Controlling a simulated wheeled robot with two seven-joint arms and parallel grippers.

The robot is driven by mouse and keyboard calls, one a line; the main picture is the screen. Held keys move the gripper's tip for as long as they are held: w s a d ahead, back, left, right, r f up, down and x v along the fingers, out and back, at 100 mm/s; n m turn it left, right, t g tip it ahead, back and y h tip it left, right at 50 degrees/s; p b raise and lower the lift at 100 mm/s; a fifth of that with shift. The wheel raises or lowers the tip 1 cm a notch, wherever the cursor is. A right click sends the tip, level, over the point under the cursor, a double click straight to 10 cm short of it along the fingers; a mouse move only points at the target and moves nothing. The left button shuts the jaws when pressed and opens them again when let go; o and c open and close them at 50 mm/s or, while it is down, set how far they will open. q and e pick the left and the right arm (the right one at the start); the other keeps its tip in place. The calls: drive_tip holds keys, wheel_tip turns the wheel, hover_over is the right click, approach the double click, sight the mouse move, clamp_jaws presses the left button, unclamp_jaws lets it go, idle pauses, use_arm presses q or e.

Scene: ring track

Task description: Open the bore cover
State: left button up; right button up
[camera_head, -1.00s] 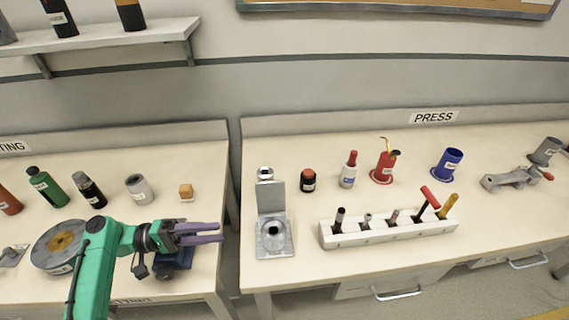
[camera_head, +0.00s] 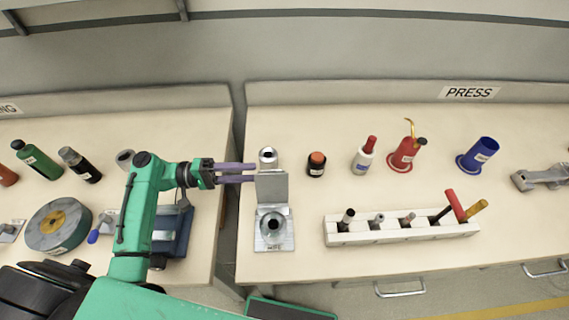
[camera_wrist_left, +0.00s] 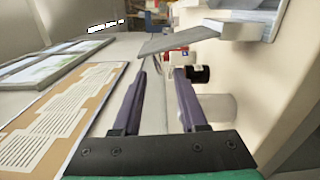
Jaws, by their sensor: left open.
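The bore fixture (camera_head: 274,238) is a grey metal block with a dark round bore, near the left edge of the press bench. Its bore cover (camera_head: 271,186), a flat grey plate, stands upright behind the bore, so the bore is uncovered. My left gripper (camera_head: 255,172) is open and empty, with its purple fingertips just left of the cover's top edge in the head view; I cannot tell if they touch it. In the left wrist view the open fingers (camera_wrist_left: 160,100) point toward a grey plate (camera_wrist_left: 188,42). My right gripper is not in view.
A silver cylinder (camera_head: 268,158) and an orange-topped black jar (camera_head: 316,164) stand behind the fixture. A white tool rack (camera_head: 400,228) is to its right. A gap (camera_head: 232,200) separates the two benches. Bench space in front of the rack is clear.

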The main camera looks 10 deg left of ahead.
sight(280, 170)
use_arm(q)
drive_tip(key=p+x, duration=0.1)
drive_tip(key=x, duration=0.3)
drive_tip(key=p+x, duration=0.1)
drive_tip(key=x, duration=0.3)
drive_tip(key=shift+w+d+r, duration=0.1)
drive_tip(key=shift+w+d, duration=0.1)
drive_tip(key=shift+w, duration=0.05)
drive_tip(key=shift+d, duration=0.55)
drive_tip(key=shift+w, duration=0.1)
clamp_jaws()
drive_tip(key=shift+f, duration=0.35)
